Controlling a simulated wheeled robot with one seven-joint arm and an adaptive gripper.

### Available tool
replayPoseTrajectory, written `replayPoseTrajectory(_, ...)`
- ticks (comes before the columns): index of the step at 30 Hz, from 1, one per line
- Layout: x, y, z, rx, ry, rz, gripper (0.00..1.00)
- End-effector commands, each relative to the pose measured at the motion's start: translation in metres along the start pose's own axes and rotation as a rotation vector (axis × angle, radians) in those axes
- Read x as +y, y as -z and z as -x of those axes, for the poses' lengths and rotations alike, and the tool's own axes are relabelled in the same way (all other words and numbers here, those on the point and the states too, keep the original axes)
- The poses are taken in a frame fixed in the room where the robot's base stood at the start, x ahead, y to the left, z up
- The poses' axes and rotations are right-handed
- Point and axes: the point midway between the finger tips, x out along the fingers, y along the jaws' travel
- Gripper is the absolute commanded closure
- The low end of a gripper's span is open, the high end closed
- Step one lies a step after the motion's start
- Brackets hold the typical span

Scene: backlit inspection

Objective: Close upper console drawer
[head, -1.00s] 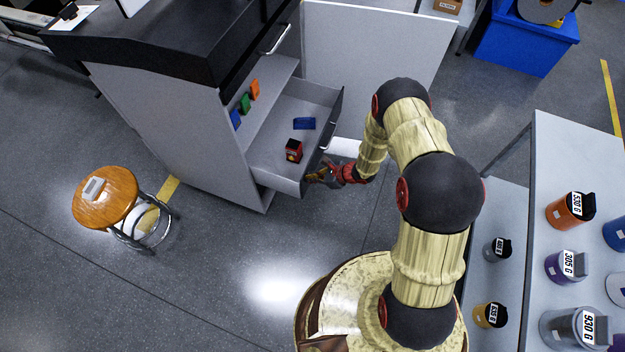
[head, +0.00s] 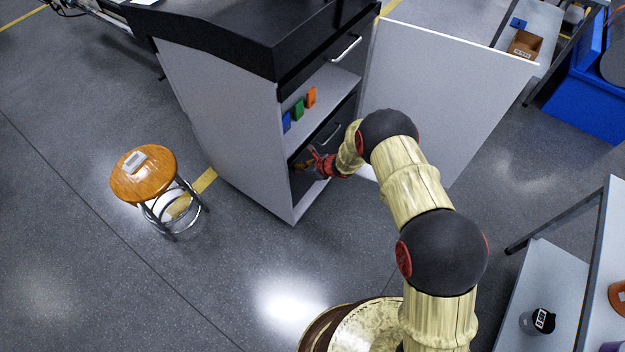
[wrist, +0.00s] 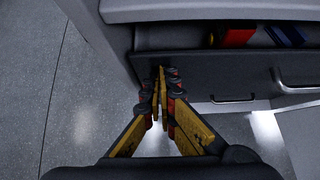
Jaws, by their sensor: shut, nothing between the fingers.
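The console (head: 225,120) is a grey cabinet with a black top. Its dark-fronted drawer (head: 344,114) below the open shelf sits almost in line with the cabinet; I cannot tell whether it is fully flush. In the wrist view, the drawer front (wrist: 225,72) leaves a narrow gap under the grey ledge, where a red thing (wrist: 237,37) and a blue thing (wrist: 284,35) show inside. My gripper (head: 306,166) is shut and empty at the left part of this front. Its fingertips (wrist: 162,76) are at or very near the front, left of the drawer handle (wrist: 299,87).
Another handle (wrist: 232,99) shows lower down. Blue, green and orange items (head: 299,109) stand on the shelf. An open white door panel (head: 450,100) stands right of the drawer.

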Motion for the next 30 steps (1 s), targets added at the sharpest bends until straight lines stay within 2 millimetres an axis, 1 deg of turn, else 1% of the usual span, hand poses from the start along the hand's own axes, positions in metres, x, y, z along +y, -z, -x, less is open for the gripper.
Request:
replayPoseTrajectory(1,0.001,-0.004,-0.008,0.001,-0.001,0.002,1.00)
replayPoseTrajectory(3,0.001,-0.011,-0.014,0.001,-0.001,0.002,1.00)
replayPoseTrajectory(7,0.000,-0.020,-0.021,0.000,0.000,0.002,1.00)
replayPoseTrajectory(10,0.000,-0.024,-0.024,0.000,0.000,0.000,1.00)
replayPoseTrajectory(25,0.000,-0.026,-0.025,0.000,-0.001,0.001,1.00)
replayPoseTrajectory(30,-0.008,-0.019,-0.019,0.000,0.000,0.000,1.00)
